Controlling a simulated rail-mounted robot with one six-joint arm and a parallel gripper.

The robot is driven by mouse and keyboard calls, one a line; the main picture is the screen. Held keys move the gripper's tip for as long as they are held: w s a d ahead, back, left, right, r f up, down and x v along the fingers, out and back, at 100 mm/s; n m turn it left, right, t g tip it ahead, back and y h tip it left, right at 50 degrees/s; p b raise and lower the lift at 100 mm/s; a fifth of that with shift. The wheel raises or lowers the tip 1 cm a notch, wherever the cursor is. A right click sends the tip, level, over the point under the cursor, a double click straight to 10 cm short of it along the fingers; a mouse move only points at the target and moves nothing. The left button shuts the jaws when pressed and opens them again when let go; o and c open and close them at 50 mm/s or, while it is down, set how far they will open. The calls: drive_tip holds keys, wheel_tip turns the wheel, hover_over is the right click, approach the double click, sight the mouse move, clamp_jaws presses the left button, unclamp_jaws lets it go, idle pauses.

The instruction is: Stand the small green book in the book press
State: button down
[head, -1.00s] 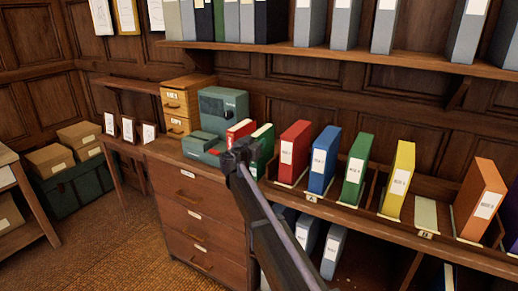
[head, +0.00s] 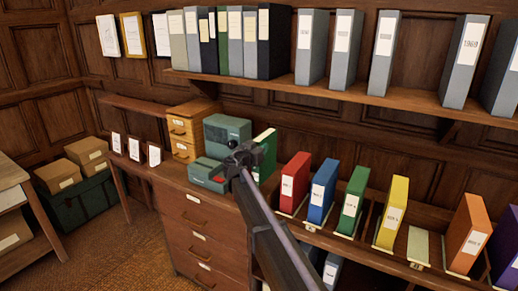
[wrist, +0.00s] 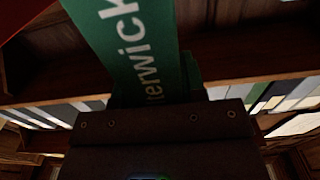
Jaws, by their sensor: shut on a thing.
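My gripper (head: 243,153) is shut on a green book (head: 265,156), which stands upright behind it, above the top of the wooden cabinet. In the wrist view the book's green spine (wrist: 130,45) carries white lettering ending in "erwick"; its lower part is hidden by my dark gripper body (wrist: 160,135). I cannot tell for certain which thing is the book press. A teal machine (head: 226,130) with a low front part (head: 203,172) stands on the cabinet, left of my gripper.
To the right, red (head: 295,180), blue (head: 322,190), green (head: 352,200), yellow (head: 392,212) and orange (head: 467,233) books stand in a row. A pale flat pad (head: 418,245) lies bare between yellow and orange. A shelf (head: 300,88) of binders hangs above. Wooden drawers (head: 184,137) stand left of the machine.

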wheel_tip(320, 180, up, 13)
drive_tip(key=p, duration=1.1)
drive_tip(key=shift+f, duration=0.35)
